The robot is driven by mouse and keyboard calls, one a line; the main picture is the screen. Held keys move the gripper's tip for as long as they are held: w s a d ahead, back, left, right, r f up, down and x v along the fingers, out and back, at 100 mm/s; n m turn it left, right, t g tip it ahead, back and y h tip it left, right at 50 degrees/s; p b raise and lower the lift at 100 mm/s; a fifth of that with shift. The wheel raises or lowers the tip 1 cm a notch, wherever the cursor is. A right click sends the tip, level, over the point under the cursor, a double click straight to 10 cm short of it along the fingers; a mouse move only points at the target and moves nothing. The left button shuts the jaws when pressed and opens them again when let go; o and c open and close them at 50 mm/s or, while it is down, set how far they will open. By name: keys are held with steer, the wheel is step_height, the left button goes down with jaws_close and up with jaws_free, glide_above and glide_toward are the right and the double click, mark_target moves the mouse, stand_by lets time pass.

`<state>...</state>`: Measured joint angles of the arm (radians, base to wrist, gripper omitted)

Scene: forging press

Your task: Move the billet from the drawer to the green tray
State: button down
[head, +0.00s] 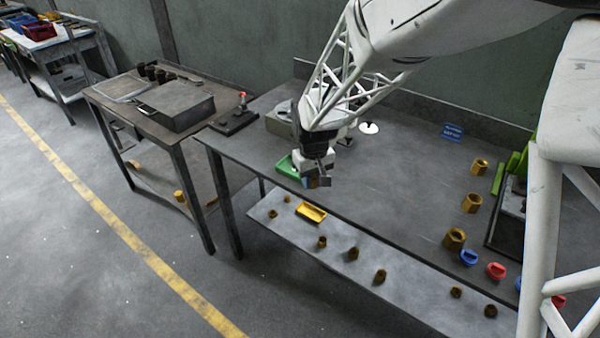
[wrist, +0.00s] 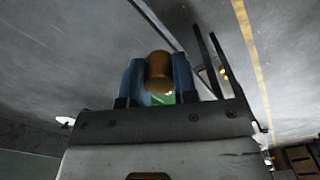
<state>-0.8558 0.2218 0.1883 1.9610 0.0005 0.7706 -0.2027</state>
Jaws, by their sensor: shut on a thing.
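My gripper (head: 316,182) is over the front left part of the main table. In the wrist view its two blue fingers (wrist: 159,75) are shut on the billet (wrist: 159,68), a brownish-gold rounded piece. The green tray (head: 287,167) lies on the table near its front edge, just left of and partly behind my gripper. A patch of the green tray (wrist: 161,98) also shows between the fingers in the wrist view. I cannot make out the drawer for certain.
A grey box (head: 176,106) stands on the left table. A black base with a red knob (head: 240,100) sits at the main table's left end. Brass nuts (head: 472,203) and coloured pieces (head: 495,270) lie at the right.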

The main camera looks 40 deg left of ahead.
steer(key=s, duration=0.1)
steer(key=d, duration=0.1)
steer(key=s+d, duration=0.1)
steer(key=shift+s+f+m, duration=0.3)
steer(key=shift+s, duration=0.05)
steer(key=shift+a, duration=0.1)
steer(key=shift+w+a+f, duration=0.25)
steer(key=shift+w+a, duration=1.55)
steer(key=shift+a, duration=0.2)
steer(key=shift+w+a+f, duration=0.25)
steer(key=shift+w+a, duration=1.5)
steer(key=shift+a, duration=0.2)
steer(key=shift+w+a+f, duration=0.25)
steer(key=shift+w+a, duration=1.55)
steer(key=shift+a, duration=0.2)
steer(key=shift+f, duration=1.8)
steer(key=shift+f, duration=0.1)
steer(key=c, duration=1.2)
jaws_free()
